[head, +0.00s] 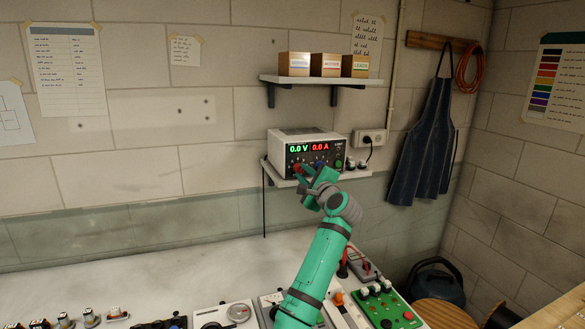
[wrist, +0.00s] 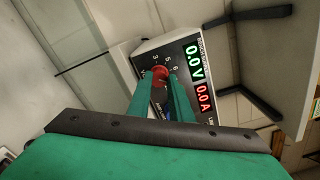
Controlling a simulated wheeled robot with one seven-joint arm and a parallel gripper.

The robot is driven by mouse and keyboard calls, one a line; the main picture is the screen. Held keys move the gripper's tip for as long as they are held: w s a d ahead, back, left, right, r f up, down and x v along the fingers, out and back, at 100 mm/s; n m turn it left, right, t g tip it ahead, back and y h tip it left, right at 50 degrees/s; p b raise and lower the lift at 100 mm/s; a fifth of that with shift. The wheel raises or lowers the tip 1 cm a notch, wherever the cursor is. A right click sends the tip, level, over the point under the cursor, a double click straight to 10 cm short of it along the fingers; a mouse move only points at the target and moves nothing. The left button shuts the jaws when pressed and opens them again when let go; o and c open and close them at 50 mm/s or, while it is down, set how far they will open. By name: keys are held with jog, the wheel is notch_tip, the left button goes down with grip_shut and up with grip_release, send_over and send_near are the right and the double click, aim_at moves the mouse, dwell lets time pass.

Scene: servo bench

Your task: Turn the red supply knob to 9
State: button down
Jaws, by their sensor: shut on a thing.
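The power supply (head: 302,147) stands on a small wall shelf, with a green 0.0 V readout and a red 0.0 A readout. They also show in the wrist view, where the supply's face (wrist: 187,62) is turned sideways. The red supply knob (wrist: 160,73) sits on the front panel beside the green readout, with dial numbers around it. The knob's pointer is hidden.
A blue knob (head: 319,163) is right of the red one on the panel. A shelf with small boxes (head: 326,65) is above. The bench below holds several devices, including a green board (head: 385,307). A wall socket (head: 371,138) is at right.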

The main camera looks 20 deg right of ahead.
jog(key=shift+w+a+r, duration=0.45)
jog(key=shift+a+r, duration=0.15)
jog(key=shift+a, duration=0.05)
jog(key=c, duration=1.7)
grip_release()
jog(key=shift+o, duration=1.5)
jog(key=d+f, duration=0.1)
jog(key=s+d+f, duration=0.1)
jog(key=d+f, duration=0.1)
jog(key=shift+s+d+f, duration=0.15)
jog(key=shift+d+f, duration=0.05)
jog(key=shift+d, duration=0.05)
jog(key=s+a+r, duration=0.2)
jog(key=s, duration=0.8)
jog(key=shift+s, duration=0.3)
jog(key=shift+w+r, duration=0.1)
